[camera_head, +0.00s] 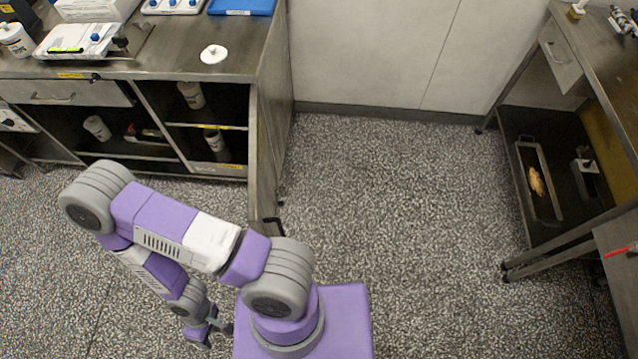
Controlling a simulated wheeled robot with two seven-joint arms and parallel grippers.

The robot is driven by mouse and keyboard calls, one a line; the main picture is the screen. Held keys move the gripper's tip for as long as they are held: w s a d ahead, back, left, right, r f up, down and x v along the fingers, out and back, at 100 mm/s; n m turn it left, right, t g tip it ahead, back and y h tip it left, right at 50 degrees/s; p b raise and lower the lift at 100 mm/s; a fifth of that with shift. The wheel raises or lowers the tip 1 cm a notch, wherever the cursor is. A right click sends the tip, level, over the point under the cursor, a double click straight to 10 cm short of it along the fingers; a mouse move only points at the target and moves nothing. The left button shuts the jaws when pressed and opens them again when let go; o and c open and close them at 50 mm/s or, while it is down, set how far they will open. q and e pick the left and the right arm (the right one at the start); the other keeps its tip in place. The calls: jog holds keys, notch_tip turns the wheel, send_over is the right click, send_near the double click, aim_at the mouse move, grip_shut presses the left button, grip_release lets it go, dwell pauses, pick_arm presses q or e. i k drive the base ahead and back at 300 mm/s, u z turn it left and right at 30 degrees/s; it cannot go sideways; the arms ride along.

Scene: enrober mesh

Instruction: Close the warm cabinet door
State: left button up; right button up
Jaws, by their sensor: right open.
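The cabinet (75,92) is a grey metal unit on the left with an open front, and cups stand on its shelves. Its door (254,160) appears to be the narrow panel seen almost edge-on at the right end of the open front, standing open toward me. A dark handle (272,221) is near its lower end. My right gripper (217,332) is low at the bottom of the view, open and apparently empty, apart from the door and below and left of the handle. My left gripper is out of view.
The counter (165,50) holds trays, a tub and a white lid (213,54). A metal table with a lower shelf (540,225) stands on the right, holding a tray (519,165). The speckled floor (400,200) between them is clear. A pale wall (370,50) closes the back.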

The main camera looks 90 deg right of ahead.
aim_at(263, 177)
jog(key=k, duration=0.4)
jog(key=z, duration=2.25)
jog(key=k, duration=1.3)
jog(key=z, duration=0.5)
jog(key=i, duration=1.6)
jog(key=u, duration=0.75)
